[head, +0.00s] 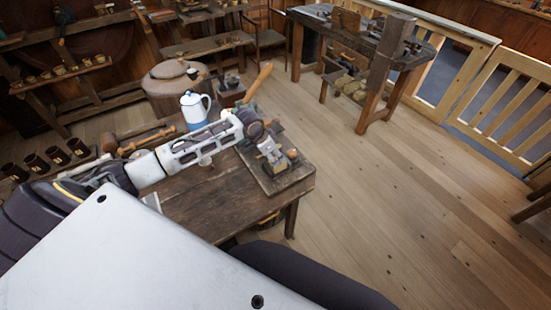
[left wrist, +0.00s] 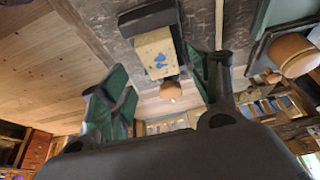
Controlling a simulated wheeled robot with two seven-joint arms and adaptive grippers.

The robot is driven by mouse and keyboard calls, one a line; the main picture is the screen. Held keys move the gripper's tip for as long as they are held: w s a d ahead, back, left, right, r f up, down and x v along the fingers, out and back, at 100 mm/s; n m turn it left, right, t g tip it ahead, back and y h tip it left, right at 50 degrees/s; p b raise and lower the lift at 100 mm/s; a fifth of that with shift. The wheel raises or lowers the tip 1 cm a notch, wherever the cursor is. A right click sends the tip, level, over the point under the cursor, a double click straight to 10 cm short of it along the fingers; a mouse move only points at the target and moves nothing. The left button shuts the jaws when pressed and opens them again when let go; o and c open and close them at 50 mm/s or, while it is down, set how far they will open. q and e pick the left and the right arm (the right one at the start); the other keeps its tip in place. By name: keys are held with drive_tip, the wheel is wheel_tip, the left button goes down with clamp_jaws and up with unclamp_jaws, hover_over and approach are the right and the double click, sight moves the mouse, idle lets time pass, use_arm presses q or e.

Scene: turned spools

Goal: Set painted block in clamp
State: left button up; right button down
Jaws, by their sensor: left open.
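The painted block (left wrist: 158,55), pale wood with blue marks, shows in the left wrist view. It lies between the spread green-padded fingers of my left gripper (left wrist: 162,82), with space on both sides. A dark jaw-like part (left wrist: 148,17) is right against the block's upper end, and a round wooden knob (left wrist: 170,90) shows just below it. I cannot tell whether the block is held there. In the head view my left gripper (head: 272,155) is over a dark board (head: 288,181) at the table's right end and hides much of what stands there. My right gripper is not seen.
The wooden table (head: 205,205) also bears a white and blue pot (head: 194,108) and a mallet (head: 145,138) near my left arm. A wooden handle (head: 258,80) rises behind the gripper. Another wooden knob (left wrist: 293,55) is at right in the wrist view. Floor right of the table is clear.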

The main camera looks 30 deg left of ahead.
use_arm(q)
drive_tip(key=v, duration=0.6)
drive_tip(key=shift+r, duration=0.15)
